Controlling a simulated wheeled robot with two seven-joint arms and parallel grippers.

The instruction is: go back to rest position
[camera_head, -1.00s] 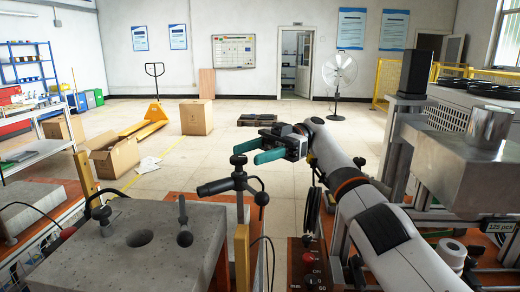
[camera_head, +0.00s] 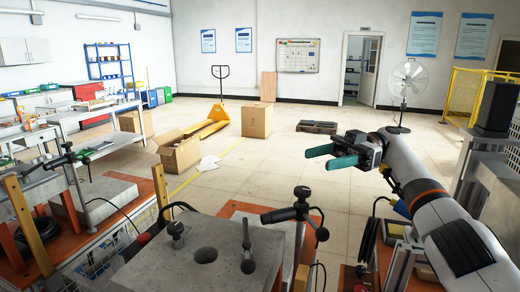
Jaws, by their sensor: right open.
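My right arm comes in from the lower right. My right gripper (camera_head: 331,156) has two green fingers, spread apart with nothing between them. It points left and hangs in free air above and beyond the metal block of the heater station. My left gripper is not in view. The grey metal block (camera_head: 180,262) with a round hole in its top stands at the bottom middle.
A yellow pallet jack (camera_head: 215,122), cardboard boxes (camera_head: 257,119) and a fan (camera_head: 407,82) stand on the floor behind. Shelves and a white workbench (camera_head: 100,143) are at the left. A black box on a post (camera_head: 496,107) stands at the right. The middle floor is clear.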

